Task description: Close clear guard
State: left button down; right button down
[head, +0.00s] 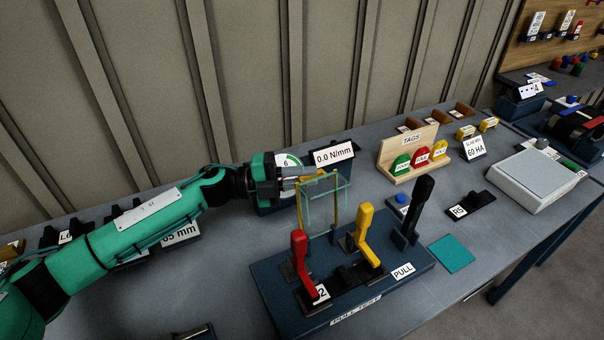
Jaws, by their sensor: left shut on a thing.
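The clear guard (322,207) stands upright at the back of the dark pull test base (274,290). It is a see-through panel with thin greenish edges and a yellow bar along its top. My left gripper (305,181) reaches in from the left and is shut at the top of the guard, by the yellow bar. Its fingertips are small here and partly hard to make out. My right gripper is not in view.
A display reading 0.0 N/mm (334,154) stands behind the guard. A wooden tag rack (410,154) and a pale flat box (536,178) are to the right. A teal pad (451,254) lies right of the base. The table's front right is mostly clear.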

aim_at(308, 187)
pick_arm(q)
jog(key=s+m+p, duration=0.1)
jog(key=s+d+r+m+y+p, duration=0.1)
jog(key=s, duration=0.1)
jog(key=s+d+m+p, duration=0.1)
jog(key=shift+s+r+m+y+p, duration=0.3)
jog(key=shift+s+m, duration=0.1)
jog(key=shift+s+d+m+p, duration=0.25)
jog(key=shift+s+m+p, duration=0.2)
jog(key=shift+s, duration=0.2)
jog(key=shift+s+d+f+p, duration=0.15)
jog(key=shift+s+d+p, duration=0.05)
jog(key=shift+s, duration=0.2)
jog(key=shift+s+d+f+p, duration=0.15)
jog(key=shift+s+p, duration=0.05)
jog(key=shift+s, duration=0.15)
jog(key=c, duration=1.4)
grip_release()
